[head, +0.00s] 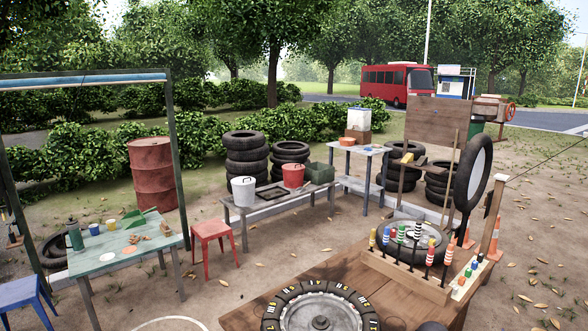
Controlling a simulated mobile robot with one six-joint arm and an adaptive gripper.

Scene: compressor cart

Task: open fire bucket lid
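A red bucket (293,178), the likely fire bucket, stands upright on the low grey bench in the middle of the head view. Its top looks covered by a red lid, but it is too small to be certain. A white bucket (243,193) stands to its left on the same bench, near the front edge. My gripper cannot be made out in this view. A small dark shape at the bottom edge is too cut off to identify.
The bench (270,202) also holds a green box (319,173) right of the red bucket. Stacked tyres (246,153) stand behind it. A red stool (212,238) is front left. A wooden table (395,287) with a tyre-rimmed disc fills the foreground. Bare ground lies between.

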